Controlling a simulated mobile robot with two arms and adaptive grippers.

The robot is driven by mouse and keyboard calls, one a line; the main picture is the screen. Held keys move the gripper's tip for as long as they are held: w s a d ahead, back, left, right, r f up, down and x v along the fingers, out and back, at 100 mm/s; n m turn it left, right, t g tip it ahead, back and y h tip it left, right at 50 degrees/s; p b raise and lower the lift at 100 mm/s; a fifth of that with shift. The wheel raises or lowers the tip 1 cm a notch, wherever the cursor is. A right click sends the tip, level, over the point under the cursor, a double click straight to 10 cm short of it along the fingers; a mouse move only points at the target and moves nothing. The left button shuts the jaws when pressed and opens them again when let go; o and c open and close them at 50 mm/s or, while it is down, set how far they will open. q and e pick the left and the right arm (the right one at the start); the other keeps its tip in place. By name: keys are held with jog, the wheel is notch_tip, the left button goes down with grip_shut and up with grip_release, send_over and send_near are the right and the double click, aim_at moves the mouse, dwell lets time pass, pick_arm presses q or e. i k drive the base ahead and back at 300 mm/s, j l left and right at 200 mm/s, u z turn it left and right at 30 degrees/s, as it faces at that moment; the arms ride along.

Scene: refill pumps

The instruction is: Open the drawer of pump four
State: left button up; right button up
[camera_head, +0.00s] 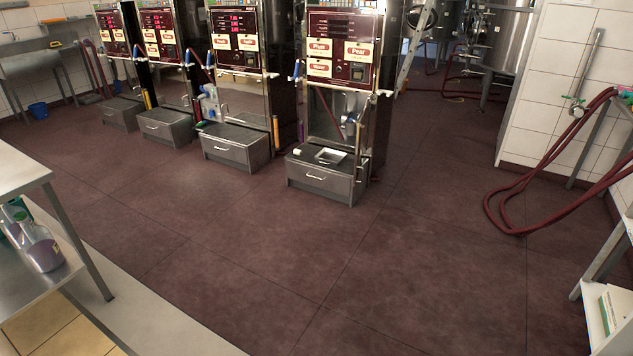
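Several refill pumps stand in a row across the back left, each with a low steel drawer unit at its foot. No number is readable on them. The rightmost pump (340,52) is the nearest, with a dark red panel whose labels include Plum and Pear. Its drawer (312,182) looks shut and has a pale bar handle (316,177) on the front. The other drawers, second from right (225,152), third (160,131) and leftmost (119,116), also look shut. Neither of my grippers is in view.
The dark red tiled floor (270,240) before the pumps is clear. A steel table (25,172) with bottles is at the left edge. A red hose (495,205) loops onto the floor at right. A shelf (595,300) stands lower right. Steel tanks (497,38) are behind.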

aim_at(338, 184)
jog(key=i, duration=1.2)
